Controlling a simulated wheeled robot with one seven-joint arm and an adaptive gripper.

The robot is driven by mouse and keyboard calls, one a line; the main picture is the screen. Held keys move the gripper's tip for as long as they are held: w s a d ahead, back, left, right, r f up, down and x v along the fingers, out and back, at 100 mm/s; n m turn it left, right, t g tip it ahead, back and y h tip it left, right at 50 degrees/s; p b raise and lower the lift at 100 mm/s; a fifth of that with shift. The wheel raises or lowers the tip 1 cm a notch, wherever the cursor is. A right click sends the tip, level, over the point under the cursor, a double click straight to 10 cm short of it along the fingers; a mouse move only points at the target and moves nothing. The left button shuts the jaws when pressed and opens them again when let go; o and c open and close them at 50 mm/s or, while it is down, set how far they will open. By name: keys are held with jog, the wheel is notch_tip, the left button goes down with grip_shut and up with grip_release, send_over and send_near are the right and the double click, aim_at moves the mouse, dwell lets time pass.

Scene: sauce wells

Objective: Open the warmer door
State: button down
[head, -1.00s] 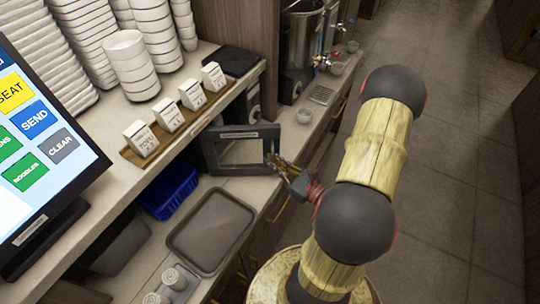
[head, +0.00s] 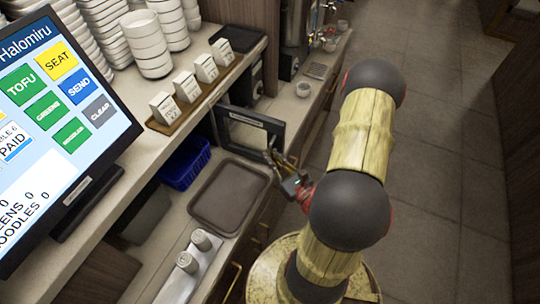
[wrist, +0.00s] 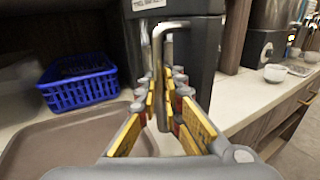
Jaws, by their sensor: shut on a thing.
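The warmer door (head: 248,136) is a dark frame with a pale window and a label strip along its top. In the head view it stands out at an angle from the front under the shelf, partly open. Its metal bar handle (wrist: 163,100) runs upright in the wrist view. My gripper (head: 279,163) is at the door's free edge. In the wrist view my gripper (wrist: 164,92) has its yellow-padded fingers shut around the handle. The warmer's inside is hidden behind the door.
A brown tray (head: 230,230) lies on the counter just in front of the door. A blue basket (head: 185,165) sits left of the tray. A touch screen (head: 60,130) stands at the left. The floor at right is clear.

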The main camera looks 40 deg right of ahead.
dwell(0.4)
jog(key=c, duration=2)
grip_release()
jog(key=shift+s, duration=0.1)
